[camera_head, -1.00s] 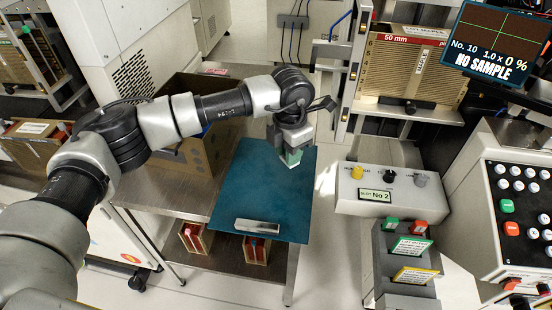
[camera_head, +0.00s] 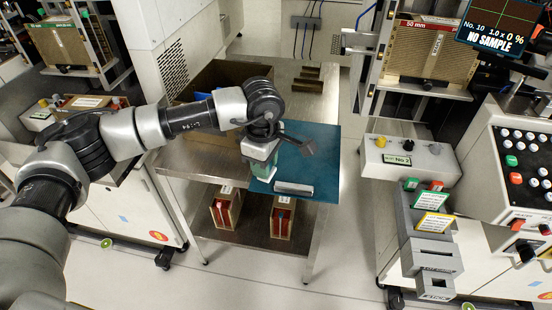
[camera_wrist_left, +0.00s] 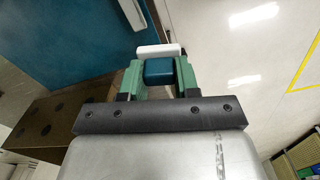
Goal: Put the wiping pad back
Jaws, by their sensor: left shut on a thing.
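The wiping pad (camera_wrist_left: 159,69) shows in the left wrist view as a blue block with a white strip (camera_wrist_left: 158,51) at its far end. My left gripper (camera_wrist_left: 159,76) is shut on it, with a green finger on each side. In the head view my left gripper (camera_head: 264,164) points down at the left edge of the blue mat (camera_head: 318,150); the pad is mostly hidden there by the fingers. Whether the pad touches anything cannot be told. My right gripper is not in view.
The mat lies on a steel table (camera_head: 205,160). A brown open box (camera_head: 232,75) stands behind my left arm. Small wooden crates (camera_head: 226,208) sit on the lower shelf. A control box (camera_head: 410,160) and grey card slots (camera_head: 432,262) stand to the right.

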